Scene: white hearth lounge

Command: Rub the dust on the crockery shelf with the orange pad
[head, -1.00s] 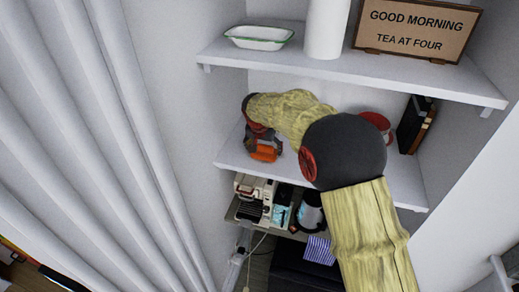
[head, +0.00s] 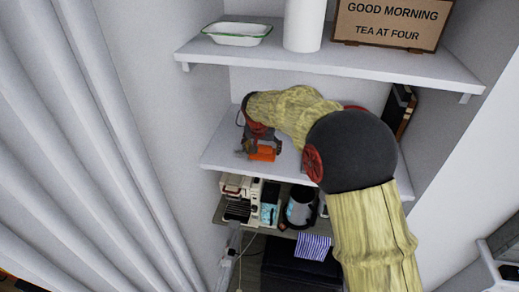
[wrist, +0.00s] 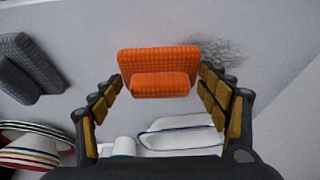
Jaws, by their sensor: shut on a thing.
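The orange pad (wrist: 158,70) is held between the two fingers of my gripper (wrist: 160,88), which is shut on it. In the head view my gripper (head: 259,145) and the orange pad (head: 262,154) are low over the left part of the middle white shelf (head: 218,150). I cannot tell for sure whether the pad touches the shelf. In the wrist view a grey smudge of dust (wrist: 222,52) lies on the pale shelf surface (wrist: 100,30), just right of and beyond the pad. The dust does not show in the head view.
The wrist view shows grey textured blocks (wrist: 22,68), stacked plates (wrist: 30,140) and a white blue-rimmed dish (wrist: 185,132). An upper shelf (head: 330,60) overhangs my arm, bearing a dish (head: 237,33), a white cylinder (head: 304,25) and a sign (head: 390,22). Dark books (head: 398,108) stand right.

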